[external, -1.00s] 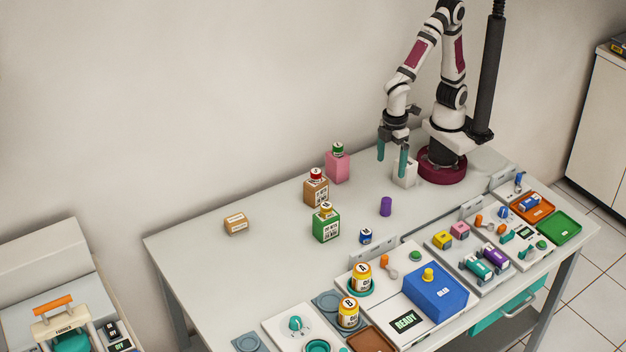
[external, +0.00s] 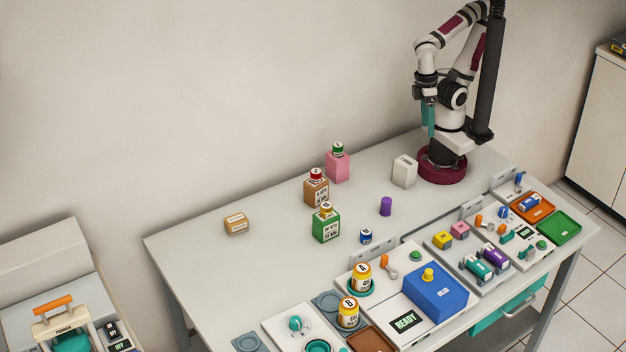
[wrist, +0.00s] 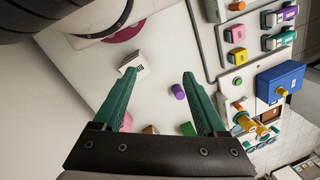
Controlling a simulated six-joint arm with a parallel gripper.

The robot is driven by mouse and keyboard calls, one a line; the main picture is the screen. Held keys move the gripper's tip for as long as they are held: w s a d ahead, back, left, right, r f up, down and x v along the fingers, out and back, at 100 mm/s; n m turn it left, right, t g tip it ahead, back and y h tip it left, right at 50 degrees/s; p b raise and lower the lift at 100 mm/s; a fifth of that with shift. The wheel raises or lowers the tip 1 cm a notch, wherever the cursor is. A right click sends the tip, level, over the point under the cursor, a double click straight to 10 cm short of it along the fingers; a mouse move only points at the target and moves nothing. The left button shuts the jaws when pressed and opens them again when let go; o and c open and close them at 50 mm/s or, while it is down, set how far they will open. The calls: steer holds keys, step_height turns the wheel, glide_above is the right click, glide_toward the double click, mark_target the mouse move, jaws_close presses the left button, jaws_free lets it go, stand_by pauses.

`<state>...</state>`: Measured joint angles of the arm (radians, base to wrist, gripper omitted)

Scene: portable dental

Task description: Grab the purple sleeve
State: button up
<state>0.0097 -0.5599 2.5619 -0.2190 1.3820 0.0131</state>
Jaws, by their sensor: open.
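The purple sleeve (external: 386,206), a small cylinder, stands upright on the bare grey table top (external: 285,262), right of the green bottle. It also shows in the wrist view (wrist: 178,91), between my two teal fingers and nearer the right one in the picture. My gripper (external: 429,118) is raised near my base at the back of the table, well above and away from the sleeve. Its fingers point down. In the wrist view (wrist: 158,85) the fingers stand wide apart with nothing held between them.
A white box (external: 404,171) stands between my base and the sleeve. Pink (external: 338,168), brown (external: 316,191) and green (external: 326,229) bottles stand to the left. A small blue item (external: 366,236) is in front of the sleeve. Trays and a blue box (external: 436,291) line the front edge.

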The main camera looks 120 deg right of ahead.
steer(key=w+a+f+n+g+h, duration=0.35)
steer(key=w+n+h, duration=0.5)
steer(key=n, duration=0.65)
steer(key=w+a+f+n+t+h, duration=0.2)
steer(key=a+f+n+t+h, duration=0.35)
steer(key=a+n, duration=0.25)
steer(key=n+t, duration=0.4)
steer(key=n, duration=0.1)
glide_toward(389, 201)
steer(key=shift+g, duration=0.3)
steer(key=x, duration=1)
steer(key=shift+w+d, duration=0.25)
steer(key=shift+d, duration=0.05)
jaws_close()
